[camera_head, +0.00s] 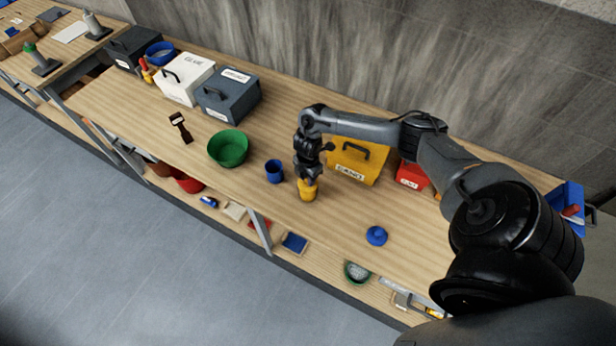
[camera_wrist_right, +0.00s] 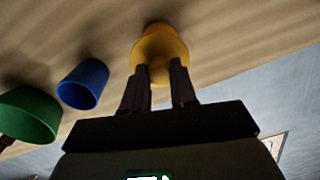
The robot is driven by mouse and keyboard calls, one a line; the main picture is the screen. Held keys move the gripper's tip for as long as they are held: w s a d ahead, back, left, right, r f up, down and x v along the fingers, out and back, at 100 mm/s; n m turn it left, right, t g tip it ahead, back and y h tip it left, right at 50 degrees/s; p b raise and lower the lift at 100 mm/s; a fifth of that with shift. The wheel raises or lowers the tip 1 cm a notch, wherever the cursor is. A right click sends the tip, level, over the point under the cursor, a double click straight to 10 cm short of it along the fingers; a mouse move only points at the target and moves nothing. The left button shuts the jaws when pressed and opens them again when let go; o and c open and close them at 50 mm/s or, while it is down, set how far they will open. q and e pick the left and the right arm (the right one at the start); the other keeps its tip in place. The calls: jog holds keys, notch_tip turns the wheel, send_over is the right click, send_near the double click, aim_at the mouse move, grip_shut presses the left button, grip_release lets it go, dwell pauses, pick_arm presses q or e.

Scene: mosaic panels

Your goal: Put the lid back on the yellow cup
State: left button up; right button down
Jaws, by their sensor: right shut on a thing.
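The yellow cup (camera_head: 307,194) stands on the wooden bench under my right gripper (camera_head: 308,180). In the right wrist view, the yellow cup (camera_wrist_right: 156,29) shows beyond a wider yellow lid (camera_wrist_right: 160,48) that lies over its mouth. My right gripper (camera_wrist_right: 162,78) points down and is shut on the top of the yellow lid, between its two dark fingers. The lid lines up with the cup; whether it is fully seated I cannot tell. The fingers hide part of the lid. My left gripper is not in view.
An open blue cup (camera_head: 274,171) and a green bowl (camera_head: 228,148) stand left of the yellow cup. A blue lid (camera_head: 376,236) lies to the right. A yellow box (camera_head: 357,160) and a red box (camera_head: 411,176) stand behind my right arm.

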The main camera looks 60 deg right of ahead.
jog(key=c, duration=0.8)
grip_release()
jog(key=o, duration=0.5)
jog(key=shift+c, duration=0.2)
jog(key=shift+r+p, duration=3.5)
jog(key=shift+c, duration=0.3)
